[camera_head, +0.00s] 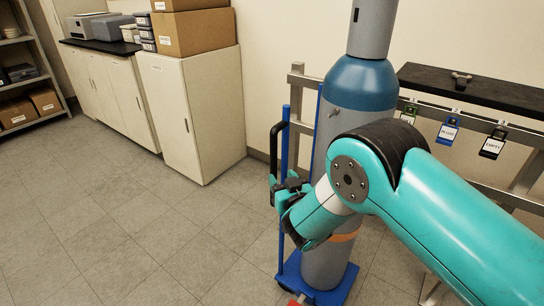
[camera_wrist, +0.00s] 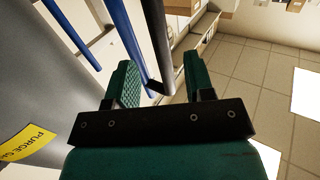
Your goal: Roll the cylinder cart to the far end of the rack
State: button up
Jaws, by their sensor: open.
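The blue cart (camera_head: 288,284) stands on the floor and carries a tall grey gas cylinder (camera_head: 345,122) with a blue shoulder. The cart's black handle (camera_head: 274,150) is at the left of its blue upright. My gripper (camera_head: 284,186) is low beside the handle, partly hidden by my arm. In the wrist view my gripper (camera_wrist: 159,60) is open, and the dark handle bar (camera_wrist: 157,45) shows between its two fingers. I cannot tell how deep the bar sits or whether it touches. The cylinder (camera_wrist: 40,85) with a yellow label is at the left there.
The metal rack (camera_head: 523,180) is against the wall to the right, with a black top (camera_head: 475,88) and hanging tags, including "EMPTY" (camera_head: 492,146). A cream cabinet (camera_head: 195,115) with cardboard boxes on top (camera_head: 195,32) stands left of the cart. Floor at the left is clear.

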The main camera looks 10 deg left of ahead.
aim_at(275, 168)
jog(key=x, duration=0.8)
jog(key=shift+w+a, duration=0.1)
jog(key=shift+w, duration=0.15)
grip_shut()
